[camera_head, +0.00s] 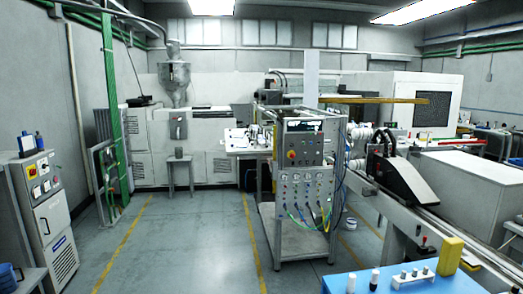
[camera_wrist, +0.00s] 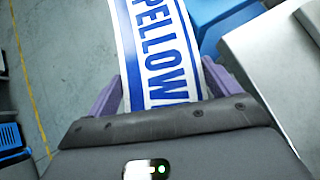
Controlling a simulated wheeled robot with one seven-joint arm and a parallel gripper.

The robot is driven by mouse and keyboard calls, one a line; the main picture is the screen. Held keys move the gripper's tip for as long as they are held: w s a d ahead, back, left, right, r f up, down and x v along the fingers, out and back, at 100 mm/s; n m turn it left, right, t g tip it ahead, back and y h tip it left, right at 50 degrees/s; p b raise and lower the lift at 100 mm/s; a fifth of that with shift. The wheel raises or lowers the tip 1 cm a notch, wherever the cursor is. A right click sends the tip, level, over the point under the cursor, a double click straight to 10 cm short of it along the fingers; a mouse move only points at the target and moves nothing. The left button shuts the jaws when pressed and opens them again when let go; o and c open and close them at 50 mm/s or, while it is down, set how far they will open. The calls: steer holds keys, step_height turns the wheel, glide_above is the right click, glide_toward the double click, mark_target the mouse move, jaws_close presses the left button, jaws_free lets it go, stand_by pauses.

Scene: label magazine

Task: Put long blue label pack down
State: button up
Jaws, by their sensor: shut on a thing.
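The long blue label pack (camera_wrist: 160,45) is a white, slightly curved strip with blue edges and large blue letters. It shows in the wrist view, running from between the fingers up past the top edge. My gripper (camera_wrist: 163,84) has its purple fingers on either side of the pack and is shut on it. The pack's lower end is hidden behind the gripper body, and its far end is out of the picture. Neither the gripper nor the pack can be made out in the head view.
A blue tabletop (camera_head: 395,283) at the lower right carries a yellow bottle (camera_head: 450,256) and several small bottles. A conveyor (camera_head: 395,215) lies beyond it. A wheeled control cart (camera_head: 303,185) stands mid-view. Open floor (camera_head: 185,235) lies left of it. A grey box (camera_wrist: 270,60) is right of my gripper.

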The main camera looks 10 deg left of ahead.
steer(key=p+v, duration=0.5)
steer(key=p, duration=0.2)
steer(key=shift+r, duration=0.1)
steer(key=shift+s+p, duration=0.3)
steer(key=shift+p, duration=0.2)
